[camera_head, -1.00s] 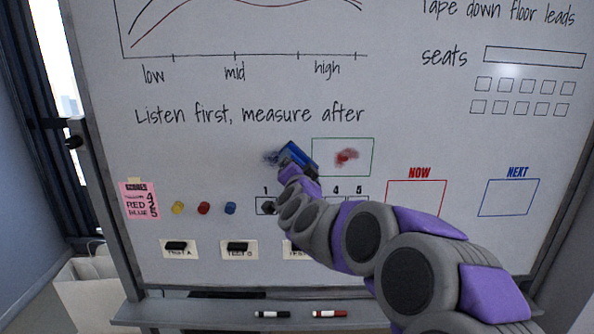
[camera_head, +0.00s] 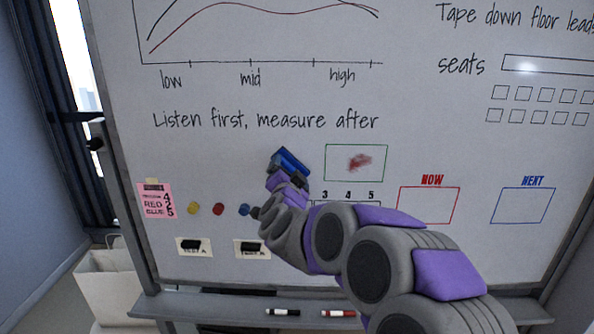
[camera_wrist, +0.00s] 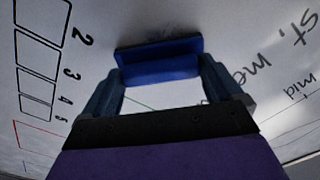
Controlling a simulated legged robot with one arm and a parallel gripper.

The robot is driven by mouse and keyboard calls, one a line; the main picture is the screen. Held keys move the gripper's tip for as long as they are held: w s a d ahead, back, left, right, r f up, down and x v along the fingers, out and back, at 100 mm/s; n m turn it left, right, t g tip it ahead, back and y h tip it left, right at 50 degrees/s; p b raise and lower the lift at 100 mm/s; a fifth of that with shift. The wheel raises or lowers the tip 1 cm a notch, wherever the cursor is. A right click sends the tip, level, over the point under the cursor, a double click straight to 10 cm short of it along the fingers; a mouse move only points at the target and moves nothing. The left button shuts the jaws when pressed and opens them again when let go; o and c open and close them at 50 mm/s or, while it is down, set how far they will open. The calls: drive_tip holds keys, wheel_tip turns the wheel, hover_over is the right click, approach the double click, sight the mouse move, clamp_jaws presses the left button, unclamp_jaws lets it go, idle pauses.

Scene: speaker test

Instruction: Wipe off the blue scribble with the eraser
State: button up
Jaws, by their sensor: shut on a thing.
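A blue eraser (camera_head: 289,161) is at the whiteboard, just left of the green-outlined box. My gripper (camera_head: 287,175) is shut on it. In the wrist view, the eraser (camera_wrist: 160,64) sits between the two fingers (camera_wrist: 162,72), its dark pad side facing the board. I cannot tell whether the pad touches the board. No blue scribble shows around the eraser; the spot where it was lies behind the eraser and gripper, so I cannot tell whether any is left.
A red smudge (camera_head: 360,162) is inside the green box (camera_head: 326,165). Yellow, red and blue magnets (camera_head: 219,209), a pink note (camera_head: 156,201) and small black items on labels (camera_head: 191,245) are on the board (camera_head: 420,265). Two markers (camera_head: 338,313) lie on the ledge below.

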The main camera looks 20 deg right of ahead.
drive_tip(key=a, duration=0.1)
drive_tip(key=w+a+p, duration=0.1)
drive_tip(key=a, duration=0.1)
drive_tip(key=a+p, duration=0.1)
drive_tip(key=shift+w+a, duration=0.2)
drive_tip(key=shift+w, duration=0.05)
idle(0.5)
drive_tip(key=shift+p+v, duration=0.35)
drive_tip(key=shift+v, duration=2.6)
